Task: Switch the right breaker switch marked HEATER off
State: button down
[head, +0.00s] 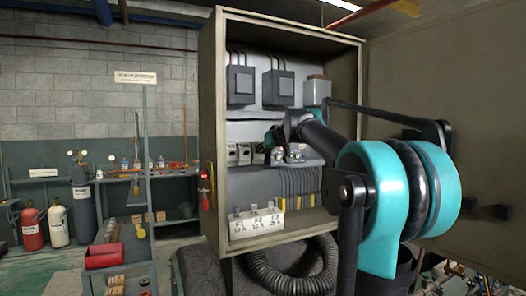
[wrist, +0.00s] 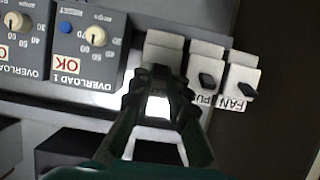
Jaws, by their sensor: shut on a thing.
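My gripper (wrist: 158,78) is over the HEATER breaker (wrist: 165,44) in the wrist view, at the left of a row of white breakers in this upside-down view. Its fingers are closed on the small switch, which they hide along with most of the breaker's front and its label. Beside it are the breaker whose label starts with PU (wrist: 206,62) and the FAN breaker (wrist: 242,78), each with a black toggle. In the head view my gripper (head: 272,138) reaches into the cabinet, at the right end of the breaker row.
Grey relays marked OVERLOAD, such as OVERLOAD 1 (wrist: 90,45), sit close beside the HEATER breaker. The open metal cabinet (head: 290,22) has side walls around my arm, and its door (head: 450,90) stands open at the right. A fuse block (head: 257,226) sits below.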

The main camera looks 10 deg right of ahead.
aim_at(260, 154)
jog(key=shift+s+f+t, duration=0.1)
jog(key=shift+t, duration=0.2)
jog(key=shift+s+f+t+y, duration=0.15)
jog(key=shift+f+t+y, duration=0.3)
jog(key=shift+t, duration=0.65)
jog(key=shift+d+f+t+y, duration=0.1)
jog(key=shift+f+t+y, duration=0.2)
jog(key=shift+t, duration=0.4)
jog(key=shift+f+t+y, duration=0.15)
jog(key=shift+f+t, duration=0.15)
jog(key=shift+t, duration=0.4)
jog(key=shift+f+t+y, duration=0.4)
jog(key=shift+f+t, duration=0.05)
jog(key=shift+t, duration=0.8)
jog(key=shift+f+t+y, duration=0.4)
jog(key=shift+f+t, duration=0.05)
jog(key=shift+t, duration=0.8)
jog(key=c, duration=1.5)
grip_release()
jog(key=shift+w, duration=0.2)
jog(key=v, duration=1.2)
jog(key=shift+f, duration=0.15)
